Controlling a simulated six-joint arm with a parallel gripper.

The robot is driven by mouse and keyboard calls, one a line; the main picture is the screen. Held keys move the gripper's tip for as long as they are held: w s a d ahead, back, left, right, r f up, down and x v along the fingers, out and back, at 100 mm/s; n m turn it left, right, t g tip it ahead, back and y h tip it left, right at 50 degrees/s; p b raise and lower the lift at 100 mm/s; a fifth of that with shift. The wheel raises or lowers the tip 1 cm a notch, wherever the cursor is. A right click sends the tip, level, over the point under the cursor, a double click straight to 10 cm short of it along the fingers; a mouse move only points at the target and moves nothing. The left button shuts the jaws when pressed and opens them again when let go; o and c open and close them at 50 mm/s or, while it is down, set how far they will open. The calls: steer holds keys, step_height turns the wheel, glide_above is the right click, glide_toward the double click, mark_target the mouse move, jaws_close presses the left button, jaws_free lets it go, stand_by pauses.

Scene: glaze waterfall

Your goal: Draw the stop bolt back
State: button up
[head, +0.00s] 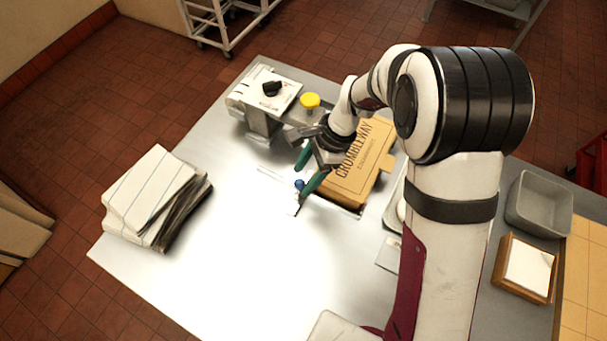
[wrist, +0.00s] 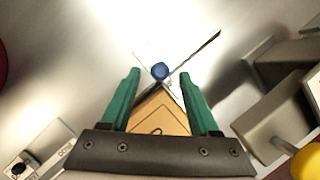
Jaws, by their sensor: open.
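The stop bolt shows as a small blue knob (head: 299,184) on the bright metal table, just past the near left corner of a cardboard box. In the wrist view the blue knob (wrist: 160,71) lies between and slightly beyond the green fingertips. My gripper (head: 304,171) is open, its two green fingers apart with the knob close by. It also shows in the wrist view (wrist: 160,75), with nothing held. A thin dark bar (wrist: 196,55) runs from the knob up to the right. Whether the fingers are level with the knob I cannot tell.
The cardboard box (head: 349,182) lies beside the gripper. A stack of cloths or sheets (head: 155,195) lies at left. The table front is clear.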

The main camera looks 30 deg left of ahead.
steer(key=shift+x, duration=0.8)
jaws_close()
stand_by(0.9)
